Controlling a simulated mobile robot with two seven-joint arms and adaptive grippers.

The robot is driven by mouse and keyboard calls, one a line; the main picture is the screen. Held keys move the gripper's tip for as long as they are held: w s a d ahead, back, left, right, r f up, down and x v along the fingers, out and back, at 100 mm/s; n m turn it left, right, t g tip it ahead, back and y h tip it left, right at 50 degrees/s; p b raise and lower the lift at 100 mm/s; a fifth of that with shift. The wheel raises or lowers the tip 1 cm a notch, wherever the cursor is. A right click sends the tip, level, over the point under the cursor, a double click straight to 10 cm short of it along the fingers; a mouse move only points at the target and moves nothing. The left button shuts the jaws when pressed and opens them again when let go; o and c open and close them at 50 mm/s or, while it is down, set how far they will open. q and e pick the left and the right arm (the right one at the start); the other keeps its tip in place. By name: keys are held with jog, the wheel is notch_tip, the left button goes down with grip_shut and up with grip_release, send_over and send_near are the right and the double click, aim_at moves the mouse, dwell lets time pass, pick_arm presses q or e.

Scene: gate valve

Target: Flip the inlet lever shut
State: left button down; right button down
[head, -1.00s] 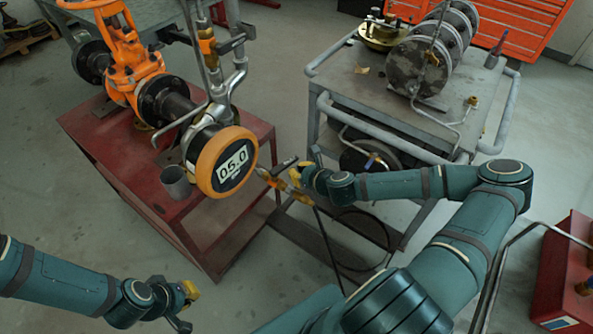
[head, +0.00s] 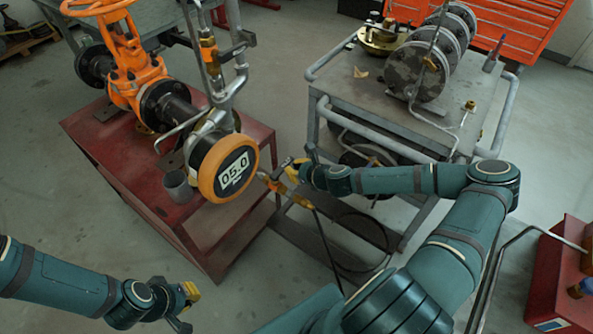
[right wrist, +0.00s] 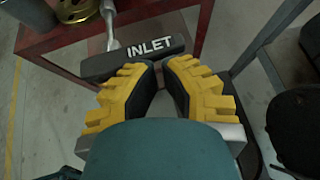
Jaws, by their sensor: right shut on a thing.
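The inlet lever (right wrist: 150,50) is a dark bar with white INLET lettering, across the top middle of the right wrist view. My right gripper (right wrist: 160,70) has yellow ribbed fingers with dark pads, with its tips at the lever's near edge, and it is shut on the lever. In the head view my right gripper (head: 284,178) is beside small brass fittings right of the round orange-rimmed gauge (head: 230,168), which reads 05.0. The lever is largely hidden there. My left gripper (head: 183,305) is low at the left, away from the valve; its finger opening is unclear.
The orange gate valve (head: 135,75) and its piping stand on a red stand (head: 200,235). A grey cart (head: 370,80) with flanged discs is at the right. A grey cup (head: 177,186) sits beside the gauge. Open floor lies at left.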

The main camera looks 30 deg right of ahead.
dwell(0.4)
pick_arm(q)
jog(key=shift+r, duration=0.2)
pick_arm(e)
jog(key=shift+s+a, duration=0.3)
jog(key=shift+s, duration=0.4)
pick_arm(q)
jog(key=shift+s, duration=0.15)
